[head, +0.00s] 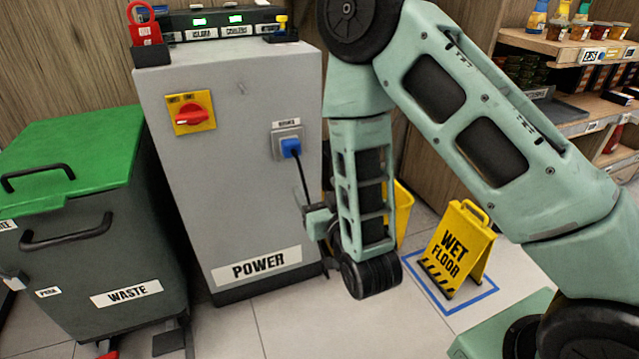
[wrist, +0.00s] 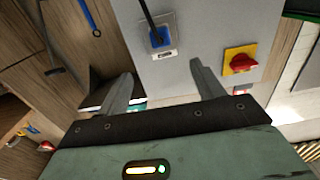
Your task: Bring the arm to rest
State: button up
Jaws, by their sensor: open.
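My arm hangs in front of the grey power cabinet (head: 232,190) in the head view, bent at the elbow at the top. My gripper (wrist: 163,85) shows in the wrist view with its two fingers spread wide and nothing between them. In the head view, my arm hides most or all of it. The blue plug (head: 290,147) sits in the wall socket on the cabinet front, with a black cable hanging from it. The plug also shows in the wrist view (wrist: 156,38), beyond the fingertips.
The red rotary switch (head: 194,117) is on the cabinet's yellow plate. A green-lidded waste bin (head: 95,240) stands at left. A yellow wet floor sign (head: 455,245) stands on the floor at right, near my arm. Shelves (head: 555,45) with jars are at the far right.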

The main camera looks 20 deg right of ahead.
jog(key=shift+a, duration=0.1)
dwell(0.5)
jog(key=s+a+n+g+y, duration=0.35)
jog(key=s+a+g, duration=0.45)
jog(key=a+g, duration=0.3)
jog(key=s+d+r+n+g+h, duration=0.1)
jog(key=s+d+r+n+g, duration=0.2)
jog(key=s, duration=0.6)
jog(key=s+d+r+n+g+h, duration=0.15)
jog(key=s+r+g, duration=0.25)
jog(key=s, duration=0.6)
notch_tip(320, 180, up, 35)
jog(key=p, duration=3.5)
jog(key=shift+w+d, duration=0.2)
jog(key=shift+w, duration=0.15)
